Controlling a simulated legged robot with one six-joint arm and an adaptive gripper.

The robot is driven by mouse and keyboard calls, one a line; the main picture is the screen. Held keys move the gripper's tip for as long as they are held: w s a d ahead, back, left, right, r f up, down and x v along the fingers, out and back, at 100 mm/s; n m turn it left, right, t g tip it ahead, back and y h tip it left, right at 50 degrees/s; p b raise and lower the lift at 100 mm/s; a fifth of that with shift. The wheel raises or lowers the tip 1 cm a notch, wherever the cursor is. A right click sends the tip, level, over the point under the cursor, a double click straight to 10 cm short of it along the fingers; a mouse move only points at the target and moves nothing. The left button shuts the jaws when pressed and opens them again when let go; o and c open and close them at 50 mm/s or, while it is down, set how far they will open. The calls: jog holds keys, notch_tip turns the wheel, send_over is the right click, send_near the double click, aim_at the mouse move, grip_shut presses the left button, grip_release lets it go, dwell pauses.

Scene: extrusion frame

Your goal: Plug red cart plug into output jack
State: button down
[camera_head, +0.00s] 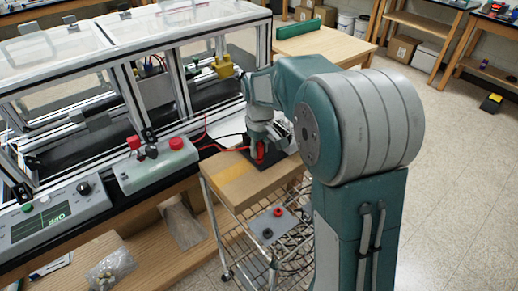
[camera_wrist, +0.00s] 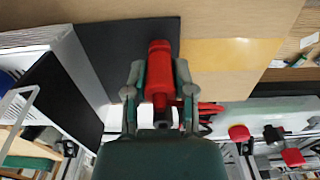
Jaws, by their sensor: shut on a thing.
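The red cart plug (camera_wrist: 159,70) is a red cylinder between my gripper's (camera_wrist: 160,88) two fingers in the wrist view, and they are shut on it. In the head view the gripper (camera_head: 262,142) points down with the red plug (camera_head: 260,153) in it, over a black patch on top of the cart. Whether the plug touches that surface I cannot tell. A red socket (camera_head: 278,211) and a black socket (camera_head: 267,233) sit on a grey plate on the cart's front. I cannot tell which fitting is the output jack.
A grey-green box (camera_head: 155,172) with red and black knobs stands left of the cart, beside a display unit (camera_head: 52,222). A red cable (camera_head: 208,148) runs near the cart top. The extrusion frame (camera_head: 125,65) rises behind. Open floor lies to the right.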

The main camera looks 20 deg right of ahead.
aim_at(259, 145)
jog(key=shift+f, duration=0.45)
dwell(0.4)
jog(key=shift+c, duration=1.8)
grip_release()
jog(key=shift+r, duration=0.15)
notch_tip(259, 145, up, 12)
jog(key=shift+a+f, duration=0.1)
jog(key=shift+f, duration=0.05)
jog(key=s+m+t, duration=0.4)
jog(key=s+t, duration=0.1)
jog(key=s, duration=2)
jog(key=shift+f+m+t, duration=0.25)
jog(key=shift+m+t, duration=0.05)
